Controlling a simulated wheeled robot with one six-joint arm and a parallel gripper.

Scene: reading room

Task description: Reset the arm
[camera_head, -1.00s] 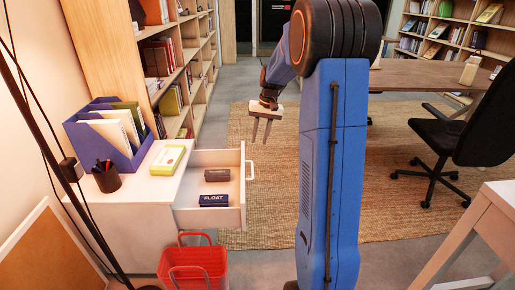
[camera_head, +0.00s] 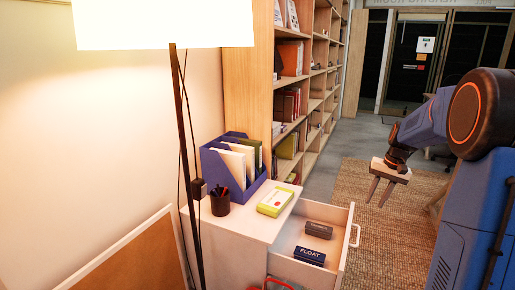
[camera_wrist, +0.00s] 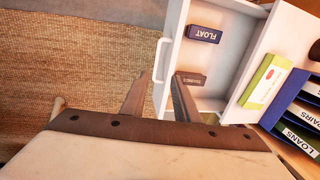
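My arm reaches in from the right in the head view, bent at a dark elbow joint. My gripper (camera_head: 377,203) hangs over the floor just right of the open drawer, its two fingers pointing down. In the wrist view the fingers (camera_wrist: 160,78) stand apart with nothing between them, close to the drawer handle (camera_wrist: 161,62). I cannot tell whether a finger touches the handle. The white drawer (camera_head: 342,250) is pulled out of the cabinet. It holds a dark blue box marked FLOAT (camera_head: 309,256) and a dark grey box (camera_head: 318,230).
On the white cabinet (camera_head: 232,222) are a yellow-green box (camera_head: 275,202), a pen cup (camera_head: 220,203) and a blue file holder (camera_head: 216,168). A floor lamp (camera_head: 190,140) stands left, bookshelves (camera_head: 253,70) behind. A red basket (camera_head: 280,285) shows at the bottom edge. The rug (camera_head: 350,175) looks clear.

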